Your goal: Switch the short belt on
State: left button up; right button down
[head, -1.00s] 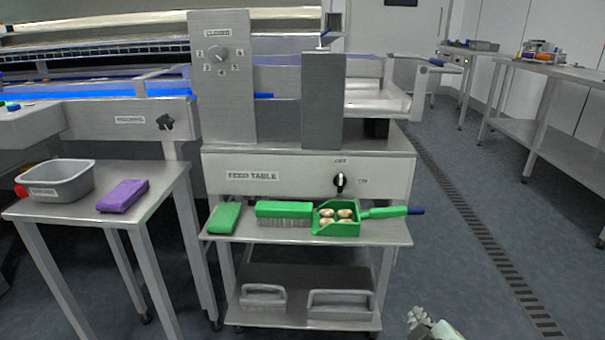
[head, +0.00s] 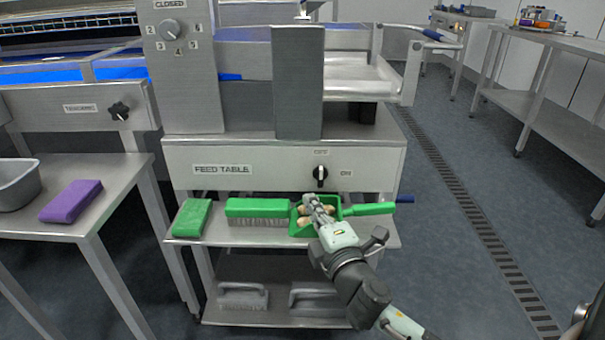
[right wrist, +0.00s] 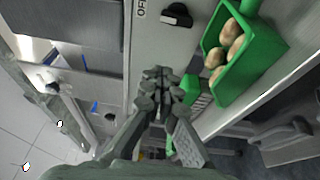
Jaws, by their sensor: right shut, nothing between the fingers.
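The black rotary switch (head: 320,174) sits on the front panel labelled FEED TABLE (head: 250,158). Its handle stands upright, toward the OFF label above it; the ON label (head: 346,174) is to its right. In the right wrist view the switch (right wrist: 177,14) is at the top edge, beside part of the OFF label. My right gripper (head: 308,199) is shut and empty, below the switch and in front of the green scoop, apart from the switch. Its closed fingers (right wrist: 160,78) show in the right wrist view. My left gripper is not in view.
A shelf below the panel holds a green pad (head: 192,218), a green brush (head: 257,208) and a green scoop (head: 368,209) with several brown pieces. Another knob (head: 119,111) is on the panel at left, and a numbered dial (head: 170,29) is above. Floor at right is clear.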

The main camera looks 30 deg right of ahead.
aim_at(321, 177)
dwell(0.3)
jog(key=p+x, duration=0.1)
jog(key=x, duration=0.9)
jog(key=shift+w+r, duration=0.1)
jog(key=shift+w, duration=0.05)
jog(key=s+d, duration=0.2)
jog(key=shift+d, duration=0.35)
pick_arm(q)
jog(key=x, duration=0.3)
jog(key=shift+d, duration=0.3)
pick_arm(e)
jog(key=shift+s+d, duration=0.2)
jog(key=shift+d, duration=0.1)
